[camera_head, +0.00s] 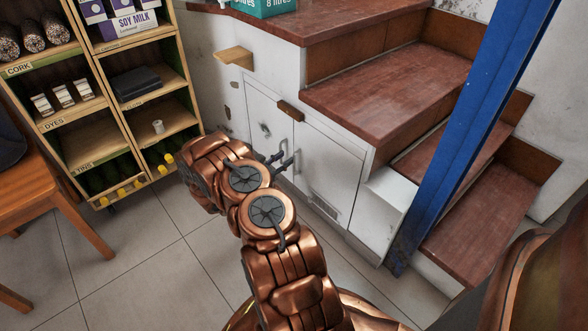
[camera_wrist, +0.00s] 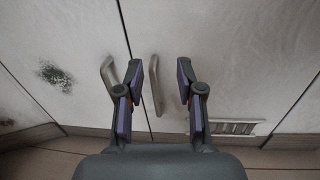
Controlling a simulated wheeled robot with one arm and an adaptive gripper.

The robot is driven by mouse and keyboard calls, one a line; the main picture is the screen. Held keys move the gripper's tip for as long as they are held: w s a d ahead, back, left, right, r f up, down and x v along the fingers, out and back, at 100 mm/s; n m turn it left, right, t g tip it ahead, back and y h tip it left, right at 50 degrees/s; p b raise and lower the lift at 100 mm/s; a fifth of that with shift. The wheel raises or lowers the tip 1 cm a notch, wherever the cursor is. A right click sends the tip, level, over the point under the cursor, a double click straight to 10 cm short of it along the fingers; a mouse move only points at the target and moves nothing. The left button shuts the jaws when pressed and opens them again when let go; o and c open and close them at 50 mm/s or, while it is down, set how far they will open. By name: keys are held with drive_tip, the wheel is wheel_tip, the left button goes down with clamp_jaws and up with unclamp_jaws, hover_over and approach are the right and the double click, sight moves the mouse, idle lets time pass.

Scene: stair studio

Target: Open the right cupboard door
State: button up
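The right cupboard door (camera_head: 328,172) is a white panel under the stairs, with a slotted vent low on it; it looks closed. It also fills the right of the wrist view (camera_wrist: 245,65). Its upright bar handle (camera_wrist: 155,84) appears between the two spread fingers of my gripper (camera_wrist: 158,82), nearer the left finger. I cannot tell whether either finger touches it. The left door (camera_head: 264,118) is beside it, and its handle (camera_wrist: 108,72) lies just outside my left finger. In the head view my gripper (camera_head: 283,158) is in front of the doors, partly hidden by my arm.
Red-brown stair treads (camera_head: 390,85) rise above and right of the cupboard. A blue post (camera_head: 460,150) stands right of the right door. A wooden shelf unit (camera_head: 130,85) and a wooden chair (camera_head: 50,185) are at left. Tiled floor (camera_head: 140,255) before the shelf is clear.

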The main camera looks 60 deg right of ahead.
wheel_tip(320, 180, down, 7)
drive_tip(key=n+t+b, duration=0.1)
drive_tip(key=b, duration=0.3)
hover_over(294, 172)
drive_tip(key=shift+w+d+r+n+t, duration=0.15)
drive_tip(key=shift+d+n+t, duration=0.1)
drive_tip(key=shift+n+t, duration=0.05)
drive_tip(key=shift+c, duration=0.2)
clamp_jaws()
